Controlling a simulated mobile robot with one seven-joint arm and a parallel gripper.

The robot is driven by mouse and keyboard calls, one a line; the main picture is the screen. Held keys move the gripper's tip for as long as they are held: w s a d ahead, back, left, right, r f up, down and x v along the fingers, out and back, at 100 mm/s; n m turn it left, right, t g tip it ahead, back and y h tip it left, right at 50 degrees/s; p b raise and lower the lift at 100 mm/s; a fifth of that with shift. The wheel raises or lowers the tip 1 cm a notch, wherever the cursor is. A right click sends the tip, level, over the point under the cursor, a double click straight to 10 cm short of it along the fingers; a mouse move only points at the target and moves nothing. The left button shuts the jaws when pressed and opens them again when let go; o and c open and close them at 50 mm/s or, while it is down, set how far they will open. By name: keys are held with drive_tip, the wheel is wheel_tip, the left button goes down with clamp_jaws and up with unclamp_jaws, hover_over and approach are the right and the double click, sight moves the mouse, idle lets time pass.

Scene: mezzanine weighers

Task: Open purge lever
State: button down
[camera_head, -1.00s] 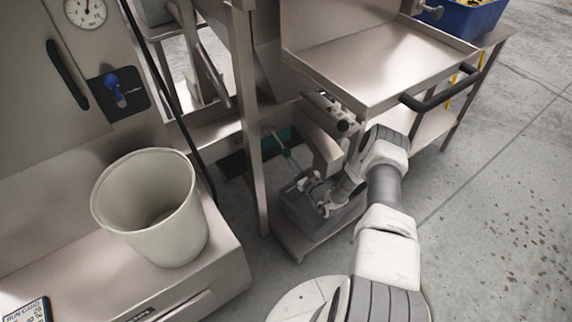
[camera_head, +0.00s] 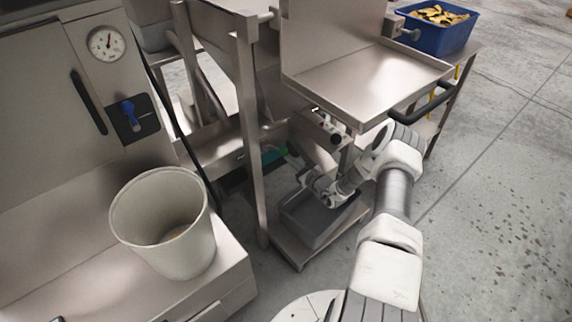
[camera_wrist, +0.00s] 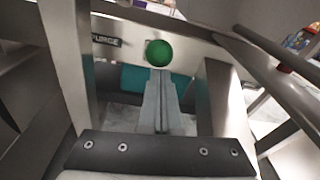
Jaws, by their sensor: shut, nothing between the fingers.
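A round green knob (camera_wrist: 159,53) sits on a metal bar marked PURGE (camera_wrist: 105,41) in the wrist view. My gripper (camera_wrist: 160,76) is shut and empty, with its grey fingers pointing at the knob and their tips just below it in the picture. I cannot tell whether they touch it. In the head view my gripper (camera_head: 291,160) is low under the steel frame, above a grey tub (camera_head: 322,222). The purge knob is too small or hidden to make out there.
A steel post (camera_head: 250,140) stands left of the gripper. A cream bucket (camera_head: 165,225) and a panel with a blue lever (camera_head: 130,115) are at left. Open floor lies at right.

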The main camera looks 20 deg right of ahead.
drive_tip(key=shift+w+a+r+p, duration=0.1)
drive_tip(key=shift+w+r+p, duration=0.2)
drive_tip(key=shift+r, duration=0.4)
drive_tip(key=shift+w+d+r+p, duration=0.1)
drive_tip(key=shift+w+r+p, duration=0.15)
drive_tip(key=shift+r, duration=0.5)
drive_tip(key=shift+w+a+r+p, duration=0.1)
drive_tip(key=shift+w+r+p, duration=0.2)
drive_tip(key=shift+r, duration=0.4)
drive_tip(key=s+d+f+b, duration=0.2)
drive_tip(key=s+f+b, duration=0.1)
drive_tip(key=f, duration=0.2)
drive_tip(key=s+r+p, duration=0.3)
drive_tip(key=s+r, duration=0.3)
drive_tip(key=r, duration=0.1)
drive_tip(key=shift+d+r, duration=0.35)
drive_tip(key=shift+d, duration=0.1)
drive_tip(key=shift+g, duration=0.3)
drive_tip(key=shift+w, duration=0.1)
